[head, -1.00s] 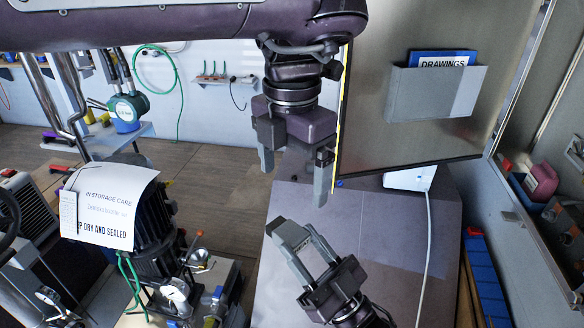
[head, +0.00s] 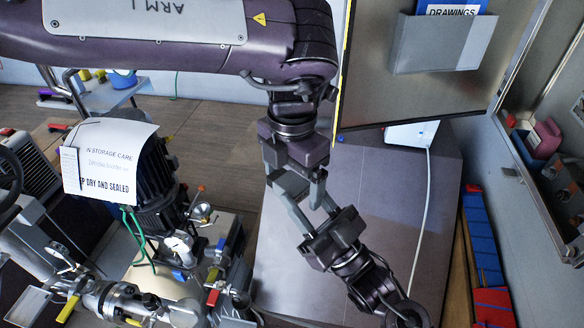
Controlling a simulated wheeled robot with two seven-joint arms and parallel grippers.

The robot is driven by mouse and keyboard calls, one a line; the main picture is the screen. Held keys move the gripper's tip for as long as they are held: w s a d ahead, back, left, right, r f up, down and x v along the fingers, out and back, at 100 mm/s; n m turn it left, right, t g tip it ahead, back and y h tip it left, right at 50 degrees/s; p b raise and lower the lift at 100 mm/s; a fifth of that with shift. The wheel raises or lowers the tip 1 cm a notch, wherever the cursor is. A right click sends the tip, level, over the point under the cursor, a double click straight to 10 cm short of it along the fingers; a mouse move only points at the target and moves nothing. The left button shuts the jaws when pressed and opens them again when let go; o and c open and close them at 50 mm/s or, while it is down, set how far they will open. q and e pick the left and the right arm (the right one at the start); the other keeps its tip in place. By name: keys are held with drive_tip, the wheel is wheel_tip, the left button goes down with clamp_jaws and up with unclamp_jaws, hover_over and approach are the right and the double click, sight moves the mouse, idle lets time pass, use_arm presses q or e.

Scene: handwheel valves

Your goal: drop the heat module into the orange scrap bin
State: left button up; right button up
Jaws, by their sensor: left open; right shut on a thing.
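A small grey block, which I take to be the heat module (head: 289,185), is at the tips of my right gripper (head: 309,205). That gripper comes up from the lower right and is shut on the block. My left gripper (head: 297,188) hangs down from above and is open. Its fingers are on either side of the block, close to my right gripper's fingertips. The fingers overlap in the picture, so I cannot tell whether the left ones touch the block. No orange scrap bin can be made out in the head view.
A grey worktop (head: 300,275) lies below the grippers. A metal panel with a drawings holder (head: 437,43) stands behind. A motor (head: 160,195) with a paper sign and pipework with valves are at left. Blue bins (head: 481,240) and red bins (head: 492,306) line the right.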

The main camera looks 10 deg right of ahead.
use_arm(q)
drive_tip(key=shift+c, duration=0.2)
drive_tip(key=shift+s, duration=0.1)
drive_tip(key=c, duration=1)
drive_tip(key=shift+c, duration=0.3)
use_arm(e)
drive_tip(key=o, duration=1.1)
